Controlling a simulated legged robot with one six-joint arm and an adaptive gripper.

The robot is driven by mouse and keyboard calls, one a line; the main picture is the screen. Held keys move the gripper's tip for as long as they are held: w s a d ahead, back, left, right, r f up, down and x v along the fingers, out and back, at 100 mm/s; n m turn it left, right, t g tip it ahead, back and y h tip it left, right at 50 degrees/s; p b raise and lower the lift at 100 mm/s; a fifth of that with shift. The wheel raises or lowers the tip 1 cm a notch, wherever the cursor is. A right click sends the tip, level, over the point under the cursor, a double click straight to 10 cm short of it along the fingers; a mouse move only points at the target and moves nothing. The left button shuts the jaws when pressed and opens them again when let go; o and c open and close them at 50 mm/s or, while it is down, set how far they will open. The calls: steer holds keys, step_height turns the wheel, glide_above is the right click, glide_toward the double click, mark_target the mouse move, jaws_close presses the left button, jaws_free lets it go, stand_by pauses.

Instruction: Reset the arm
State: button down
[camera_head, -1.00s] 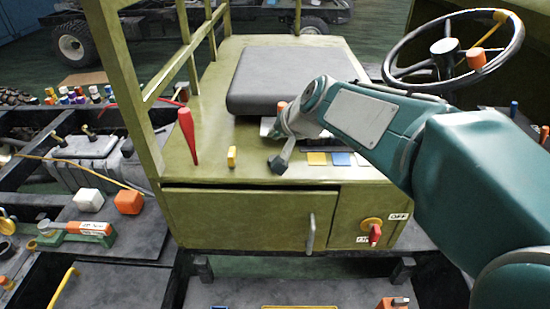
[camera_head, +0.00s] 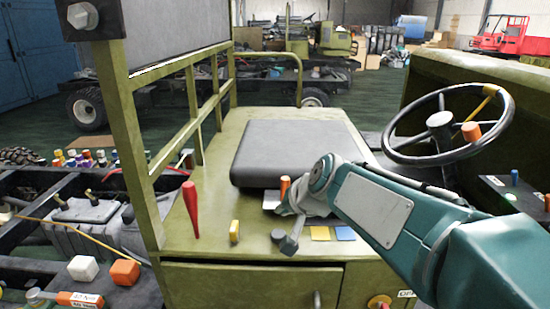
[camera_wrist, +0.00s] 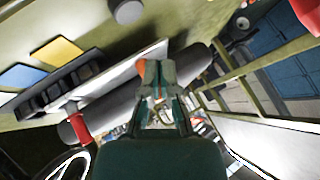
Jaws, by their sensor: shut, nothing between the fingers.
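My arm reaches in from the right over the green chassis deck, beside the dark seat cushion (camera_head: 285,145). In the head view its end lies just in front of the cushion, and the fingers cannot be made out clearly there. In the wrist view my gripper (camera_wrist: 156,72) points away from the camera with its fingers together and nothing held. An orange piece shows close behind the fingertips in the wrist view; I cannot tell whether it touches them.
A steering wheel (camera_head: 447,128) stands right of the seat, near my arm. A green railing (camera_head: 190,115) borders the left. White (camera_head: 83,268) and orange (camera_head: 125,272) blocks lie left.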

steer(key=s+d+f+h, duration=0.1)
steer(key=s+d, duration=0.3)
steer(key=s, duration=0.4)
steer(key=s+d+f+n+g+h, duration=0.1)
steer(key=s+d+f+h, duration=0.1)
steer(key=s+d, duration=0.3)
steer(key=s+d+f+n+h, duration=0.1)
steer(key=s+d+f, duration=0.2)
steer(key=s, duration=0.7)
steer(key=shift+s+d+g+h, duration=0.3)
steer(key=shift+d+g+h, duration=0.1)
steer(key=shift+d, duration=0.35)
